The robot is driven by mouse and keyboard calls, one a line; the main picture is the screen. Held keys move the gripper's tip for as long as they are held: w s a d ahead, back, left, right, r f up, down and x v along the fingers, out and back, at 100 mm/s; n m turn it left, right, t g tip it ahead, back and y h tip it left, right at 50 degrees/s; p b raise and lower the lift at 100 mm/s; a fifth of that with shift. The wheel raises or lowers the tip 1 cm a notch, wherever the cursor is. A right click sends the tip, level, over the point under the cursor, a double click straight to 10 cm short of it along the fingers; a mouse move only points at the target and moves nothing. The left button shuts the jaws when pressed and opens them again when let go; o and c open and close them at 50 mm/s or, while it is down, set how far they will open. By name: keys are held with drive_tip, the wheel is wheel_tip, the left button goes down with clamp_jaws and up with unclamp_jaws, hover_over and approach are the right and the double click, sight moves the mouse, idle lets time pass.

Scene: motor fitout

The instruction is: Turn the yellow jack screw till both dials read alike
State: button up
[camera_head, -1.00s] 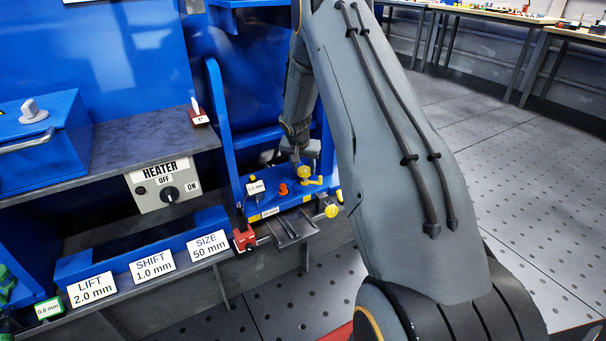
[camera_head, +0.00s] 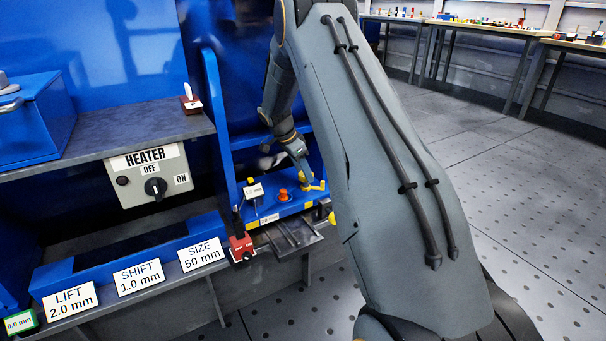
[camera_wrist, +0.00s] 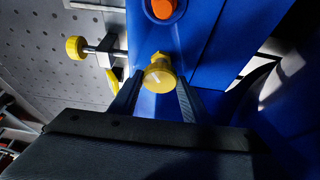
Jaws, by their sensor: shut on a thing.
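In the wrist view a yellow knob (camera_wrist: 160,73) stands between the fingertips of my gripper (camera_wrist: 158,84), which is shut on it. In the head view my gripper (camera_head: 301,171) reaches down to the yellow part (camera_head: 313,186) on the blue block; the fingers partly hide it. A second yellow knob (camera_wrist: 76,48) on a metal shaft sits to the left in the wrist view, and also shows at the block's right end in the head view (camera_head: 332,218). A small white readout (camera_head: 254,191) stands on the block; its figure is too small to read.
An orange knob (camera_head: 284,195) sits beside the held knob. A HEATER box (camera_head: 150,175), size cards (camera_head: 202,254) and a green 0.0 mm display (camera_head: 20,322) are to the left. Blue uprights stand close behind.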

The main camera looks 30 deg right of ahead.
drive_tip(key=shift+f+m, duration=0.15)
drive_tip(key=shift+m, duration=0.25)
drive_tip(key=o, duration=0.9)
drive_tip(key=shift+c, duration=0.2)
drive_tip(key=shift+o, duration=0.9)
drive_tip(key=n+p, duration=0.1)
drive_tip(key=n, duration=0.1)
drive_tip(key=n+t+p, duration=0.1)
drive_tip(key=n+p, duration=0.1)
drive_tip(key=n, duration=0.1)
drive_tip(key=shift+s+d+r+n+t+y, duration=0.1)
drive_tip(key=shift+s+r+n+t+y, duration=0.2)
drive_tip(key=shift+s, duration=0.1)
drive_tip(key=n+t+p, duration=0.1)
drive_tip(key=n+p, duration=0.1)
drive_tip(key=p, duration=0.1)
drive_tip(key=shift+y, duration=0.3)
drive_tip(key=n+p, duration=0.2)
drive_tip(key=p, duration=0.1)
drive_tip(key=n+t+y+p, duration=0.1)
drive_tip(key=n+p, duration=0.1)
drive_tip(key=p, duration=0.1)
drive_tip(key=shift+s+d+n, duration=0.1)
drive_tip(key=shift+d+n, duration=0.1)
drive_tip(key=shift+n, duration=0.1)
drive_tip(key=shift+f+n+y+p, duration=0.15)
drive_tip(key=shift+n+y+p, duration=0.15)
drive_tip(key=shift+n+p, duration=0.5)
